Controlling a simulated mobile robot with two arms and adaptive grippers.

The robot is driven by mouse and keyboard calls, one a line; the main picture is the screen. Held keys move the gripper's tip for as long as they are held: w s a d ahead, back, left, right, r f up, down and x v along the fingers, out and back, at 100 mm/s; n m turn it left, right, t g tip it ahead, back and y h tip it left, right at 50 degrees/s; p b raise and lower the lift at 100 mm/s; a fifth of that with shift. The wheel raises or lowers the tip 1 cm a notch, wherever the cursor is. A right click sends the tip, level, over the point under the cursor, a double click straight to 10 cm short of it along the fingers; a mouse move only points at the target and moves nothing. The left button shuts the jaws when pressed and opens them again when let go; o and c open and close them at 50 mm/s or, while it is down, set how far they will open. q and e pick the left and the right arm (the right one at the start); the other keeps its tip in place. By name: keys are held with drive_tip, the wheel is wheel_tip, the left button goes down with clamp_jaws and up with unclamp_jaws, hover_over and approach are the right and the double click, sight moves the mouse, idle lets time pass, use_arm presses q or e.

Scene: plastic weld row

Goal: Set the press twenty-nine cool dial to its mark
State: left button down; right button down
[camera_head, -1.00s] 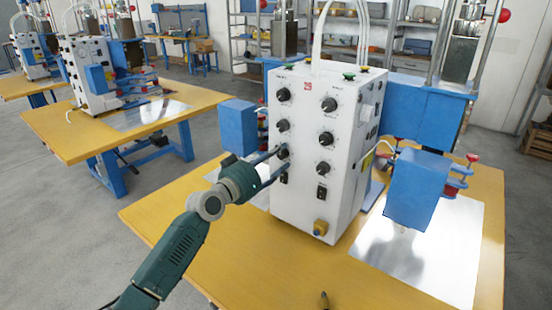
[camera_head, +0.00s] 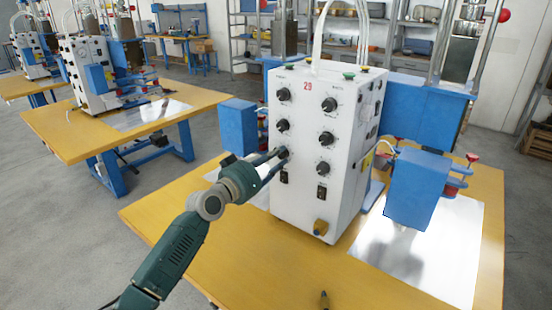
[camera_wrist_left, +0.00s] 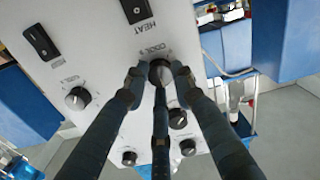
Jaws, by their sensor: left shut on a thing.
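The press with a red 29 (camera_head: 308,86) is a white cabinet with two columns of black dials. My left gripper (camera_head: 281,153) reaches its front from the left and is shut on the lowest dial of the left column. In the left wrist view my left gripper's fingers (camera_wrist_left: 158,80) close round this black dial (camera_wrist_left: 160,66). A small label beside it seems to read COOL. The fingers hide most of the dial, so its pointer and mark cannot be read. My right gripper is not in view.
Other dials (camera_head: 325,138) and black rocker switches (camera_head: 322,192) sit close by on the panel. Blue press blocks flank the cabinet (camera_head: 239,128). A shiny metal plate (camera_head: 440,255) lies on the yellow table (camera_head: 180,215).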

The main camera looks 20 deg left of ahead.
use_arm(q)
drive_tip(key=shift+n, duration=1.4)
drive_tip(key=shift+n+p, duration=5.25)
drive_tip(key=shift+n, duration=6.65)
drive_tip(key=shift+f, duration=0.1)
